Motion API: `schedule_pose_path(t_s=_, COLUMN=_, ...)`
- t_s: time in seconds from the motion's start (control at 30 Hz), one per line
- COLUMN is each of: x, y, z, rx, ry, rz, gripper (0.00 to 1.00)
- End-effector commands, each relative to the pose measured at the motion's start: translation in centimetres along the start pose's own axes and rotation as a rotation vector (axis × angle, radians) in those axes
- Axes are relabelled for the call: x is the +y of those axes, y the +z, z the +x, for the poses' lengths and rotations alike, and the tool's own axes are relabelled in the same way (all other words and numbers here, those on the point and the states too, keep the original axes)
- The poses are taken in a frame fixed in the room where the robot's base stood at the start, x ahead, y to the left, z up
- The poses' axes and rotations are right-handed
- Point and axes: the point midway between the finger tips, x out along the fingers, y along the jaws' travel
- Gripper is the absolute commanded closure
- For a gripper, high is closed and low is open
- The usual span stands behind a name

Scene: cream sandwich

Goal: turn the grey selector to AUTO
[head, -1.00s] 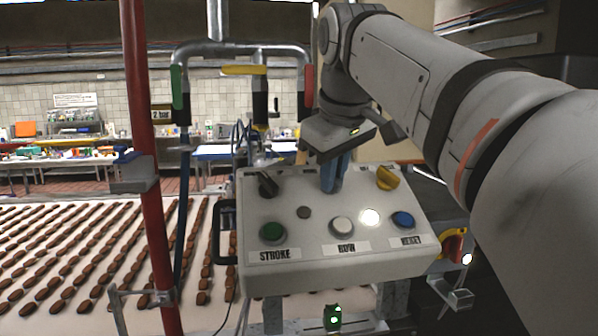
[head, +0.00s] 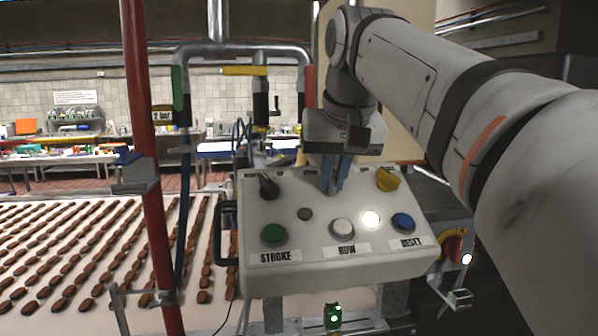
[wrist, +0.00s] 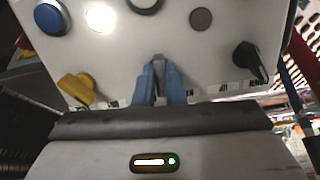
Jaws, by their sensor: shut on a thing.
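The grey selector (wrist: 158,66) sits on the control panel (head: 380,262), in the middle of the far row of controls. My gripper (head: 333,190) reaches down over it. In the wrist view its two blue fingers (wrist: 160,84) stand on either side of the grey knob and are shut on it. In the head view the fingers hide most of the knob. The labels around the selector are partly covered, and I cannot read which position it points to.
A black selector (head: 268,187) is to the left and a yellow selector (head: 387,180) to the right. Nearer are the green STROKE button (head: 273,235), white ROW button (head: 342,229), lit white lamp (head: 370,219) and blue RESET button (head: 402,222). A red post (head: 147,200) stands left.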

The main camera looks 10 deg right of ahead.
Motion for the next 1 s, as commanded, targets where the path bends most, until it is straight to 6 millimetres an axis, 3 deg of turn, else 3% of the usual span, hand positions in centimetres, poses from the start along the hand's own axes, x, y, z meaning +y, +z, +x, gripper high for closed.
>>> schedule_pose_path(t_s=0.5, x=-0.12, y=-0.07, z=-0.1, rx=0.004, ry=-0.027, rz=0.358, gripper=1.0)
schedule_pose_path(t_s=1.0, x=-0.13, y=-0.07, z=-0.1, rx=0.004, ry=-0.034, rz=0.438, gripper=1.0)
